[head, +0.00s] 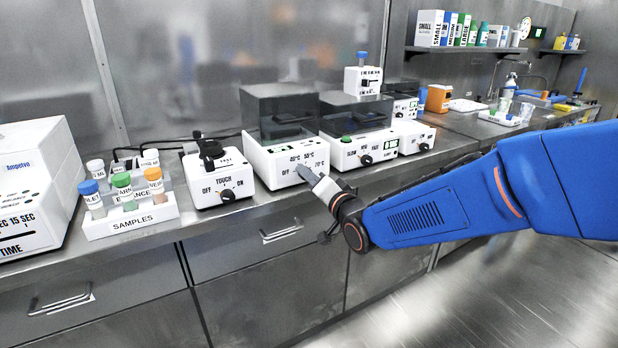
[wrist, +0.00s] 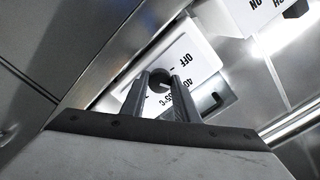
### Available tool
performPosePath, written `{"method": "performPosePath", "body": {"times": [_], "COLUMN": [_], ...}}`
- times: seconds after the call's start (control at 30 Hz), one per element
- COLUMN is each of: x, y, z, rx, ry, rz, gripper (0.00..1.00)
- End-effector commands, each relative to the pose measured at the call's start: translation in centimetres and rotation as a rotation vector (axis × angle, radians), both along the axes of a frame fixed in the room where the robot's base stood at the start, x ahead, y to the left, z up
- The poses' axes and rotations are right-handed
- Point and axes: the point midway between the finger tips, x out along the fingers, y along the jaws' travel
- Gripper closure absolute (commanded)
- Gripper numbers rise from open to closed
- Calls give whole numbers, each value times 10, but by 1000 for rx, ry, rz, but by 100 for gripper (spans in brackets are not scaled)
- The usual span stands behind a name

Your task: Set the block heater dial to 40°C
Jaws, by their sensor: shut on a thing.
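The block heater (head: 281,163) is a white box with a dark see-through lid, standing on the steel bench in the middle of the head view. Its front is marked OFF, 40°C, 55°C and 70°C. My gripper (head: 304,173) reaches its front panel from the right and hides the dial there. In the wrist view, my gripper (wrist: 160,80) has its two dark fingers on either side of the round black dial (wrist: 158,79), shut on it. The OFF and 40 marks show beside the dial, upside down. I cannot tell which mark the dial points to.
A vortex mixer (head: 217,181) with its own black knob stands just left of the heater. Another white device (head: 357,149) with a knob and display stands close on the right. A sample rack (head: 130,215) with capped tubes is further left. Drawers lie below the bench edge.

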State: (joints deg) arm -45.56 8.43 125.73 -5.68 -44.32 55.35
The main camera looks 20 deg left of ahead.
Motion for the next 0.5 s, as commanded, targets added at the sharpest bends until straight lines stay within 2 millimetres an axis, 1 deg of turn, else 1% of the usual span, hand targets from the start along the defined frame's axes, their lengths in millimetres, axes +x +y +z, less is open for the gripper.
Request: {"method": "performPosePath", "body": {"times": [0.03,0.07,0.1,0.13,0.4,0.5], "x": [0,0,0,0,0,-3], "y": [-1,-1,-1,-1,-1,-3], "z": [-1,-1,-1,-1,0,0], "rx": [-1,-1,-1,-1,-1,0], "ry": [1,1,1,1,1,0], "rz": [-1,-1,-1,-1,-1,-1], "gripper": [95,65,56,54,54,54]}}
